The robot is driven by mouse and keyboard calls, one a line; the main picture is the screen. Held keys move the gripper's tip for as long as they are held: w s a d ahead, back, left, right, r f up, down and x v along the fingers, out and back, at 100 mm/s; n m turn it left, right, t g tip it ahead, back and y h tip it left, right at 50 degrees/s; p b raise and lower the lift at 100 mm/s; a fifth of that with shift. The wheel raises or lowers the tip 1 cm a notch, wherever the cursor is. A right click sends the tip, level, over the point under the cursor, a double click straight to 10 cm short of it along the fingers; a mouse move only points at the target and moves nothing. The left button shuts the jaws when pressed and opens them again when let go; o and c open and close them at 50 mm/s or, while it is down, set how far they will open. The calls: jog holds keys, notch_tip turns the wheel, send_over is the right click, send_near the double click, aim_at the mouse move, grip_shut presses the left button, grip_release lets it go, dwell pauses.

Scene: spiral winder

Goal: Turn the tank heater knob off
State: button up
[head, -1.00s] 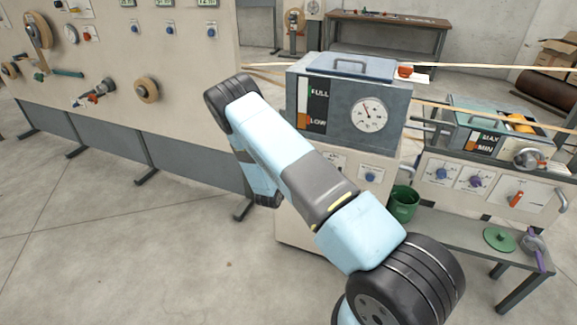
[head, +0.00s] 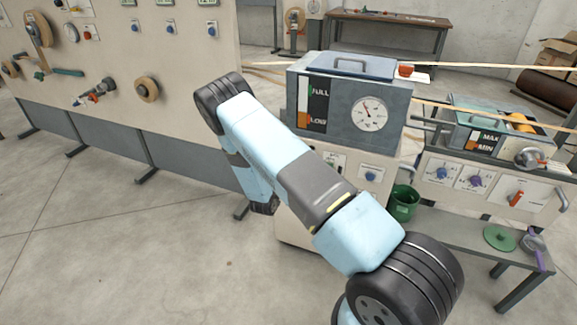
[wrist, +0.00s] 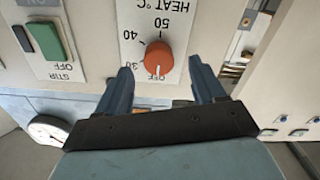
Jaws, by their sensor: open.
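The orange-red tank heater knob (wrist: 159,60) sits on a white plate marked HEAT °C, with 30, 40 and 50 around it, upside down in the wrist view. An OFF mark and a pale line show at the knob's lower edge; I cannot tell the exact pointer setting. My gripper (wrist: 161,78) is open, its two fingers apart below and to either side of the knob, not visibly gripping it. In the head view my arm hides the gripper and the knob. The tank (head: 345,128) has a FULL level strip and a round dial.
A green STIR switch (wrist: 46,38) is left of the heater plate in the wrist view. In the head view, a blue knob (head: 370,176) is on the tank stand, with a green bucket (head: 402,203) beside it. Clear floor (head: 130,240) lies to the left.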

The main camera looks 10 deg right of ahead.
jog(key=v, duration=0.9)
jog(key=shift+s+a, duration=0.2)
jog(key=shift+s, duration=0.1)
